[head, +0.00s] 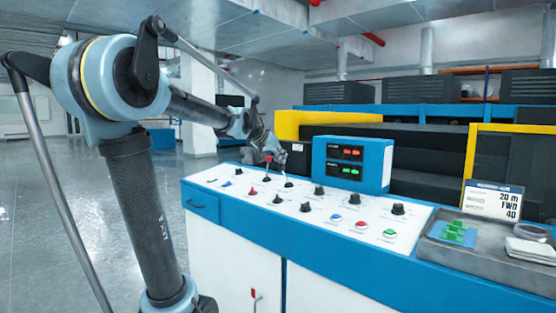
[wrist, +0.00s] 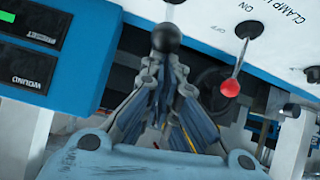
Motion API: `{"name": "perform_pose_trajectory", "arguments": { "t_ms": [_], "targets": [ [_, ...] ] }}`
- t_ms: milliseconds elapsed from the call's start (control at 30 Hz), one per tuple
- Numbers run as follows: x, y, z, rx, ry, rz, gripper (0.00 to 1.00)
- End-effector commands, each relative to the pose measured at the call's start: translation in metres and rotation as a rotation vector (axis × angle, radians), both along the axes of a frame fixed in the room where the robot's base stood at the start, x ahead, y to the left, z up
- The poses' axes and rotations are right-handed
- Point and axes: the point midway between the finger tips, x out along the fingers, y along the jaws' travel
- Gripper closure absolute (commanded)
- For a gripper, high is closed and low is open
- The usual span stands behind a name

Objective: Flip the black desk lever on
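The black desk lever shows in the wrist view as a black ball knob (wrist: 166,38) right at my fingertips. In the head view, a thin dark stem (head: 288,180) stands on the desk top just below my gripper (head: 270,146). My gripper points down at the desk's far side. In the wrist view, the fingers of my gripper (wrist: 167,68) converge toward the ball, with their tips close on both sides of its lower edge. I cannot tell whether they touch or grip it.
A red-ball lever (wrist: 230,88) stands close beside my gripper, near "ON" and "OFF" labels. The white desk top (head: 225,190) carries several knobs and buttons. A blue display box (head: 375,160) stands right of my gripper. A grey tray (head: 470,255) lies at the right end.

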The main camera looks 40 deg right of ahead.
Motion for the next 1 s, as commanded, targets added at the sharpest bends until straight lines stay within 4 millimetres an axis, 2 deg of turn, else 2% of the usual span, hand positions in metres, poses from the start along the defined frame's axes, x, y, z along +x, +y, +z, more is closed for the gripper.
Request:
{"name": "perform_pose_trajectory", "arguments": {
  "t_ms": [367,1000],
  "targets": [
    [0.012,-0.027,0.026,0.0,0.0,0.006,1.0],
    [-0.001,0.052,0.069,-0.002,0.001,0.011,1.0]
  ]
}}
